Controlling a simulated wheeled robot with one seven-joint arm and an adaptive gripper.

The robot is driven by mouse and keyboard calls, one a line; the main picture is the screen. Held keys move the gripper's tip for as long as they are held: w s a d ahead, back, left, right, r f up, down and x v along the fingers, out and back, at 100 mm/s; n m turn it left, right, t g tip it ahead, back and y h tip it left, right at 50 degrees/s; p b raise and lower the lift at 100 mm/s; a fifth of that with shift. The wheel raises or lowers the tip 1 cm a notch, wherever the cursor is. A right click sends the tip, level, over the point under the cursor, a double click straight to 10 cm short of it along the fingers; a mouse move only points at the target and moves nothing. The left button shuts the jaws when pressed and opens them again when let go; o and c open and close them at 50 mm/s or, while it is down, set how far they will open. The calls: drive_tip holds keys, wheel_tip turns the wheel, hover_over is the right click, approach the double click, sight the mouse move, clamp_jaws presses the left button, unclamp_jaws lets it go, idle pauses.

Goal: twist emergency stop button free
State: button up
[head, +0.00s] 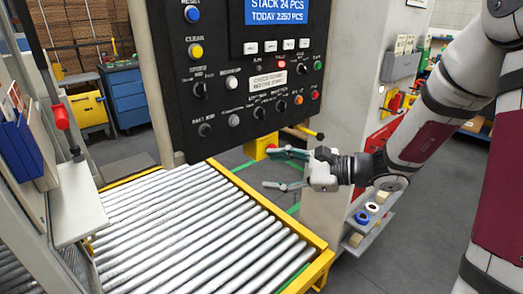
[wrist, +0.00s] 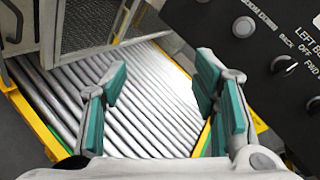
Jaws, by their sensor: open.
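The black control panel (head: 230,100) carries a screen, lamps, knobs and buttons. A red lamp or button (head: 281,65) and an orange-red button (head: 314,95) are on its right side. In the wrist view my gripper (wrist: 160,72) shows spread teal fingers over the rollers, with panel knobs (wrist: 284,65) at the upper right.
A roller conveyor (head: 190,235) with a yellow frame lies below the panel. A red-knobbed lever (head: 61,117) stands at the left. A shelf with tape rolls (head: 372,207) is below my forearm. Grey floor (head: 420,240) is open at the right.

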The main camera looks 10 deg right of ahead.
drive_tip(key=w+d+f+m+t+h+b, duration=0.1)
drive_tip(key=w+d+f+m+t+h, duration=0.1)
drive_tip(key=w+d+f+m+t, duration=0.3)
drive_tip(key=w+d+f+m+t+h+b, duration=0.1)
drive_tip(key=w+d+f+m+t+h, duration=0.15)
drive_tip(key=w+d+m, duration=0.35)
drive_tip(key=w+a+n+b, duration=0.1)
drive_tip(key=w+a, duration=0.4)
drive_tip(key=w, duration=0.5)
drive_tip(key=shift+a+f, duration=0.25)
drive_tip(key=shift+f, duration=0.05)
drive_tip(key=shift+y, duration=0.25)
drive_tip(key=shift+c, duration=0.3)
drive_tip(key=c, duration=1.1)
